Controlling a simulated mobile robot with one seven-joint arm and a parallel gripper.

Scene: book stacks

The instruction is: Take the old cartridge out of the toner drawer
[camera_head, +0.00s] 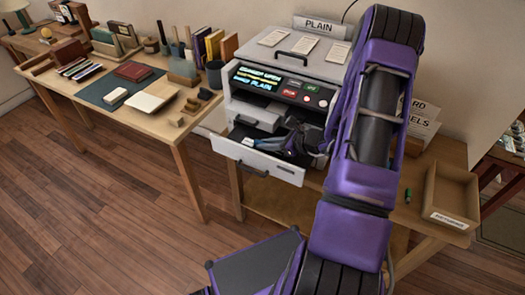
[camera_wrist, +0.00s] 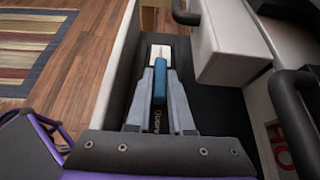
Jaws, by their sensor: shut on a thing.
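The toner drawer (camera_head: 240,160) is pulled open at the front of the grey-white label printer (camera_head: 290,68). My gripper (camera_head: 284,148) reaches down into it. In the wrist view my gripper (camera_wrist: 162,82) has its two grey fingers closed on the sides of the cartridge (camera_wrist: 160,88). The cartridge shows a blue body, a white far end and a dark near part with lettering. It lies lengthwise inside the drawer (camera_wrist: 223,108), close to its left wall. Its underside and the part between the fingers are hidden.
A light block-shaped part (camera_wrist: 230,40) overhangs the drawer's right side in the wrist view. An open tray (camera_head: 475,184) with a label stands on the table at right, near a small green item (camera_head: 408,194). A crowded desk (camera_head: 75,95) stands at left.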

